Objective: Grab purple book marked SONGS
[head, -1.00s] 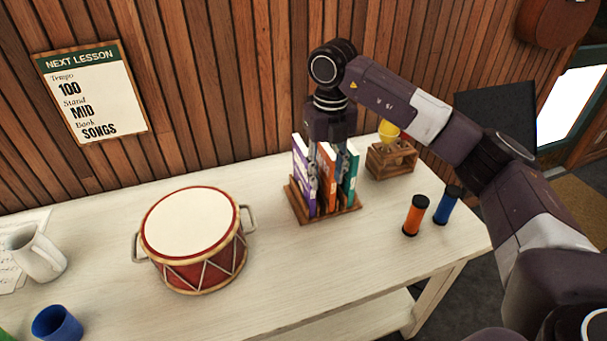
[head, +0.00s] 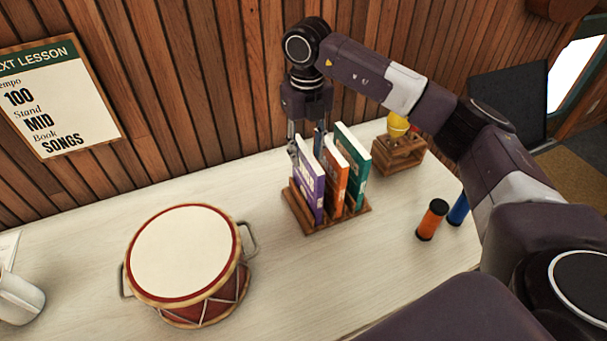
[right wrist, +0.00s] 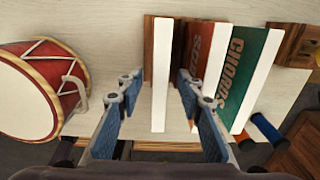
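The purple book (head: 309,184) stands upright at the left end of a row in a wooden rack (head: 335,221); its lettering is partly visible. Beside it stand an orange book (head: 334,176) and a teal book (head: 353,163). My right gripper (head: 307,143) points down over the purple book, fingers apart, one on each side of its top. In the right wrist view the purple book's pale top edge (right wrist: 161,75) lies between the open fingers (right wrist: 155,88), with gaps on both sides. The teal cover there reads CHORDS. My left gripper is not in view.
A red drum (head: 190,262) stands left of the rack. A wooden box (head: 398,152) with a yellow item is behind right. A wall sign (head: 60,100) names SONGS.

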